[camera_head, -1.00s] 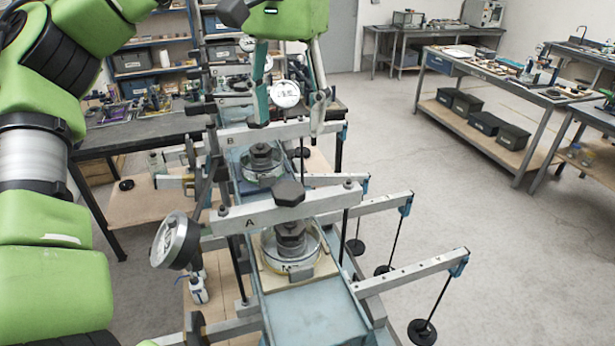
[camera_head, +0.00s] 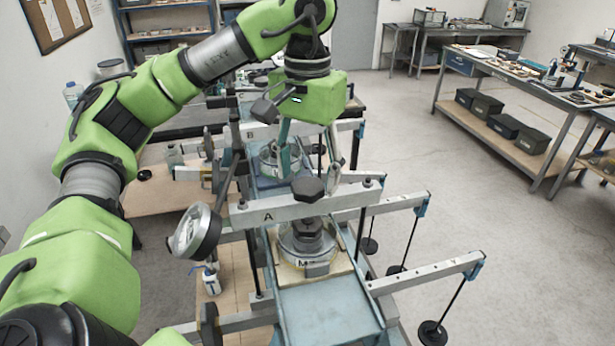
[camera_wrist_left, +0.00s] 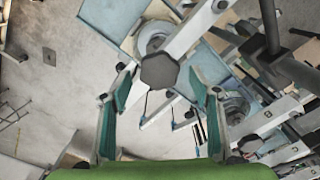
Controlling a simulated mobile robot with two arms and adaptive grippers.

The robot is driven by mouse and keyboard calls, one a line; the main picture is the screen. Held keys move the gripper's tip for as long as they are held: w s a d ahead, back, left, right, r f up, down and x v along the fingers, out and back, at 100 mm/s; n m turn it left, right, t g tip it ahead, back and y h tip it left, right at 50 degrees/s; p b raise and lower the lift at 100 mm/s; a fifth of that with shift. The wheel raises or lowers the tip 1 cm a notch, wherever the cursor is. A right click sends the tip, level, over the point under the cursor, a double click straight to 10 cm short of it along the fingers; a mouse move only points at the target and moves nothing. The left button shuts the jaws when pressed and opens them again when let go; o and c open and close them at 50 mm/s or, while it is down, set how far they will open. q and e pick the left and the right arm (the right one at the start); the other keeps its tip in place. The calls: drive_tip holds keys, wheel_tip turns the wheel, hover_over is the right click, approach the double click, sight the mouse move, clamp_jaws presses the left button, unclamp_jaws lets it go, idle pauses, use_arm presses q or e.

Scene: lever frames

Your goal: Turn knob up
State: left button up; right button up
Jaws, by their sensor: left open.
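The dark hexagonal knob (camera_head: 308,188) sits on top of the grey crossbar marked A (camera_head: 262,216) of the nearest apparatus. My left gripper (camera_head: 309,172) points down over it, with its two teal fingers apart at or just above the knob's height. In the left wrist view the knob (camera_wrist_left: 160,72) appears between the open fingertips, with visible room on both sides. I cannot tell whether the fingers reach down around it, and no contact shows. My right gripper is not in view.
A round dial gauge (camera_head: 195,232) stands left of the crossbar. Lever arms with hanging weights (camera_head: 432,333) stick out to the right. More frames of the same kind stand behind, partly hidden by my left arm. Open floor lies to the right.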

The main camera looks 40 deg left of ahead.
use_arm(q)
drive_tip(key=shift+f, duration=0.75)
drive_tip(key=c, duration=1.1)
